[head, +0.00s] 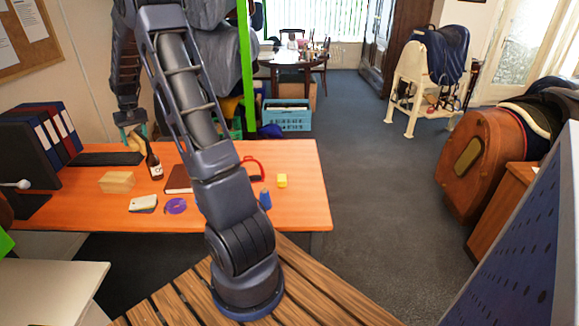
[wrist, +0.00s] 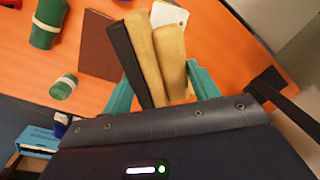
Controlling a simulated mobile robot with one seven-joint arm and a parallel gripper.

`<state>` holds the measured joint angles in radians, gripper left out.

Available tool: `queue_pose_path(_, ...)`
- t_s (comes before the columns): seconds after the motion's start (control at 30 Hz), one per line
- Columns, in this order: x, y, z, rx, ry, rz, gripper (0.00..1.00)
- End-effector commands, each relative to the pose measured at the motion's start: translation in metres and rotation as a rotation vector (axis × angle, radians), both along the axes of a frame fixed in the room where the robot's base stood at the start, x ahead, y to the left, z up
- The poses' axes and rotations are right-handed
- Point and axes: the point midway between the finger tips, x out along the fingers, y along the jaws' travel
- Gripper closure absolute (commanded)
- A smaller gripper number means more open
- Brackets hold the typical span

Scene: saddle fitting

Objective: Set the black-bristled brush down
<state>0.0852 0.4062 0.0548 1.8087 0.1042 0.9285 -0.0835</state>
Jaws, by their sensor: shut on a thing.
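My gripper (wrist: 160,88) has its two teal fingers shut on the black-bristled brush, which has a dark strip and a tan strip (wrist: 146,55) side by side in the wrist view. In the head view my gripper (head: 137,132) is at the far left part of the orange table, with a tan piece of the brush (head: 134,142) just showing below it. Whether the brush touches the table cannot be told. The fingers partly hide its lower end.
Binders (head: 45,135) stand at left. The table's right side is clearer.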

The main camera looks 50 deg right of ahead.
Motion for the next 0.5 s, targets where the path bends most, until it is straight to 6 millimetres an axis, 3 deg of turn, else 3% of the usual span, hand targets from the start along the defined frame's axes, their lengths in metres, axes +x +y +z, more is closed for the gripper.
queue_pose_path(0.5, -0.023, -0.089, -0.037, 0.204, -0.017, -0.181, 0.67)
